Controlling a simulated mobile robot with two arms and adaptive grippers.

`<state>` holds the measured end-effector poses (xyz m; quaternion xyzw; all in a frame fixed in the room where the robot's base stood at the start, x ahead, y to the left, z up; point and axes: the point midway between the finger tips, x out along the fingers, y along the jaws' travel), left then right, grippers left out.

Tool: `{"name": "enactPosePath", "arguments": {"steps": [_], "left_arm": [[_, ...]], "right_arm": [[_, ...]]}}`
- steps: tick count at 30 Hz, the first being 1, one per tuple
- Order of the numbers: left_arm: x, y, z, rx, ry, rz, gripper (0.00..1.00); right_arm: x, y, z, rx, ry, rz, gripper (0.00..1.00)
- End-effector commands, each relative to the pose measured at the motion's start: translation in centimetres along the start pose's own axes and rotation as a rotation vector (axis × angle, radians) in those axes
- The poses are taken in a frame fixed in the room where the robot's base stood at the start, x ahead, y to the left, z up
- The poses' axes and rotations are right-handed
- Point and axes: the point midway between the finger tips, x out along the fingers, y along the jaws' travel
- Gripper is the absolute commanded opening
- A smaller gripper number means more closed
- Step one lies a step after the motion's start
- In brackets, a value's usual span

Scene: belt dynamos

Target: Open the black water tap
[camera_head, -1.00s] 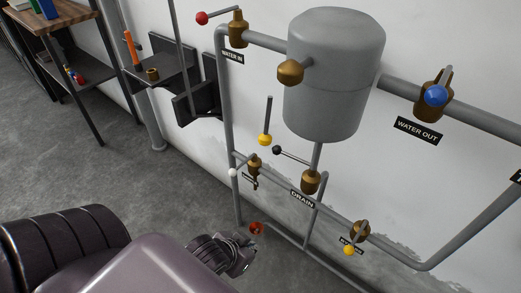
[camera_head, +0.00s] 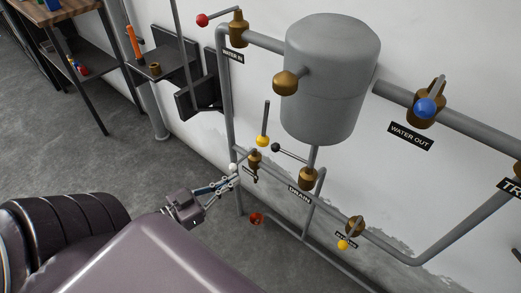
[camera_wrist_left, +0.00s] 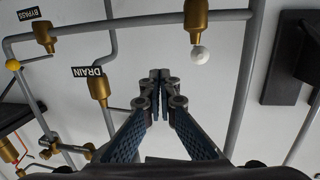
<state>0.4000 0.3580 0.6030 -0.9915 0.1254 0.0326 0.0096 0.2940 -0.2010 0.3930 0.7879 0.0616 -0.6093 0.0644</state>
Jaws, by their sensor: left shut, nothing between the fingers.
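The black tap is a brass valve (camera_head: 307,178) above the DRAIN label. Its thin lever runs up and left to a black ball knob (camera_head: 276,147). In the left wrist view the DRAIN valve body (camera_wrist_left: 98,88) is left of the fingers; its lever runs behind them, and I cannot make out the knob. My left gripper (camera_head: 231,176) is shut and empty. It is left of the black knob, apart from it, and close to the white ball knob (camera_head: 233,168) in the head view. The wrist view shows its fingertips (camera_wrist_left: 161,76) together. My right gripper is not in view.
A grey tank (camera_head: 331,80) hangs above the pipes. Other taps have red (camera_head: 202,20), blue (camera_head: 425,108) and yellow (camera_head: 343,244) knobs. A yellow-ended rod (camera_head: 263,140) is close to the black knob. A shelf (camera_head: 160,66) is at left; the floor there is open.

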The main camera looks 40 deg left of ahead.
Motion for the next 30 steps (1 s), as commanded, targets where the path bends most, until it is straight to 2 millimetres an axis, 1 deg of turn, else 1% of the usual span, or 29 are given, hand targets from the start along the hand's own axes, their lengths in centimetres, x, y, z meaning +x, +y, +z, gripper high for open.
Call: {"name": "enactPosePath", "arguments": {"steps": [1, 3, 6, 9, 12, 15, 17, 20, 23, 30], "left_arm": [[-0.8, -0.3, -1.1, 0.002, 0.038, 0.039, 0.00], [-2.0, -0.3, -2.6, -0.003, 0.097, 0.096, 0.00], [-3.6, -0.3, -4.5, -0.013, 0.165, 0.173, 0.00], [-5.0, -0.2, -5.9, -0.021, 0.215, 0.235, 0.00], [-5.9, -0.1, -6.7, -0.026, 0.244, 0.274, 0.00], [-6.1, 0.0, -7.1, -0.030, 0.257, 0.292, 0.00], [-5.8, 0.2, -7.3, -0.030, 0.261, 0.296, 0.00], [-4.7, 0.6, -7.6, -0.030, 0.264, 0.297, 0.00], [-3.0, 1.1, -8.2, -0.028, 0.266, 0.297, 0.00], [1.9, 2.6, -9.4, -0.028, 0.265, 0.296, 0.00]], "right_arm": [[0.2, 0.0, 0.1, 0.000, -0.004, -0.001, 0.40], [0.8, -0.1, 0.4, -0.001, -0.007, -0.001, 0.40], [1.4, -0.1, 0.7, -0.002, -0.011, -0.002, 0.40], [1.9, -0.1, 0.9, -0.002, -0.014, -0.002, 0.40], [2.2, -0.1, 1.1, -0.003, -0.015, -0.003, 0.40], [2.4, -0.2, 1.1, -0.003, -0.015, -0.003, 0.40], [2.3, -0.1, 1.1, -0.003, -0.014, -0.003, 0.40], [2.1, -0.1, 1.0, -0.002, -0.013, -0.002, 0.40], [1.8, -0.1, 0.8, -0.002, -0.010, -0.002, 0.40], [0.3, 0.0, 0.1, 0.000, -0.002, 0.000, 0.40]]}}
